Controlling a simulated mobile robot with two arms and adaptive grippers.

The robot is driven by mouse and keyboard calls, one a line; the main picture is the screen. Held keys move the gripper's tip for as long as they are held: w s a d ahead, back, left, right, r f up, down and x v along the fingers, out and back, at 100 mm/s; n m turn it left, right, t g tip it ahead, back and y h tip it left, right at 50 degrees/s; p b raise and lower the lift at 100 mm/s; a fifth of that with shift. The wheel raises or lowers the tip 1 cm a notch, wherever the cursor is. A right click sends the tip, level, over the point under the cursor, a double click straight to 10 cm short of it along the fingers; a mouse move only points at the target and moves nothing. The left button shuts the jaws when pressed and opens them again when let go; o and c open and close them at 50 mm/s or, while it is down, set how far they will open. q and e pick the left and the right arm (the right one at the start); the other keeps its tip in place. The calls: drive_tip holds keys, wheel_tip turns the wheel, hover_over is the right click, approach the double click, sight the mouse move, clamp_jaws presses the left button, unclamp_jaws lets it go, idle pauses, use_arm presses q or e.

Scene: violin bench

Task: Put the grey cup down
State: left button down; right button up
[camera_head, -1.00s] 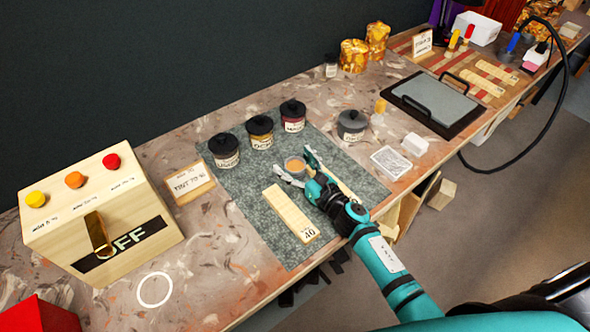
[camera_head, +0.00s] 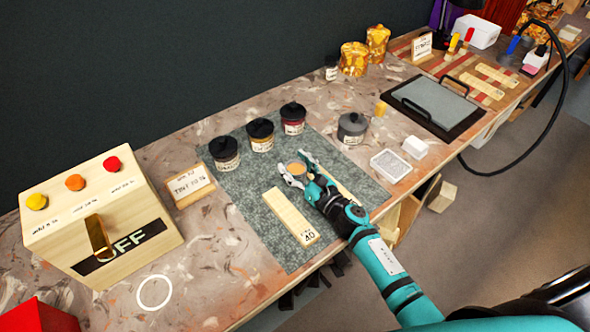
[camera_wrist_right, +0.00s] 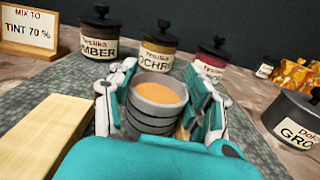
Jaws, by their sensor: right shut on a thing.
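The grey cup (camera_head: 297,169) holds something orange-tan and is upright at the mat's middle. In the right wrist view the cup (camera_wrist_right: 157,97) sits between both fingers, its side banded. My right gripper (camera_head: 295,167) is shut on it; it also shows in the wrist view (camera_wrist_right: 160,100). The fingers and palm hide much of the cup in the head view, and I cannot tell whether its base touches the grey-green mat (camera_head: 235,185). My left gripper is not in view.
Three dark-lidded jars, umber (camera_head: 223,152), ochre (camera_head: 260,136) and a red one (camera_head: 293,118), stand behind the cup. A pale wooden strip (camera_head: 290,216) lies left of the gripper. A grey lidded pot (camera_head: 352,128) stands to the right. Bare mat shows at front left.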

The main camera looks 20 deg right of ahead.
sight(295, 170)
drive_tip(key=shift+r, duration=0.45)
drive_tip(key=r, duration=0.1)
drive_tip(key=r+p, duration=0.1)
drive_tip(key=shift+s+r, duration=0.2)
drive_tip(key=shift+r, duration=0.2)
drive_tip(key=s+a, duration=0.1)
drive_tip(key=s, duration=0.4)
drive_tip(key=s+a+r+b, duration=0.1)
drive_tip(key=s, duration=0.4)
drive_tip(key=s+a+b, duration=0.1)
drive_tip(key=s+a, duration=0.1)
drive_tip(key=s, duration=0.3)
drive_tip(key=shift+r, duration=0.15)
drive_tip(key=s+d+r+m+h, duration=0.2)
drive_tip(key=s+d+r+h, duration=0.1)
drive_tip(key=s+d+r+m+t+h, duration=0.1)
drive_tip(key=s+d+r+m+h, duration=0.1)
drive_tip(key=s+r+h, duration=0.1)
drive_tip(key=shift+s+d+r, duration=0.15)
drive_tip(key=shift+d+r, duration=0.05)
drive_tip(key=shift+d, duration=0.2)
drive_tip(key=shift+a, duration=0.15)
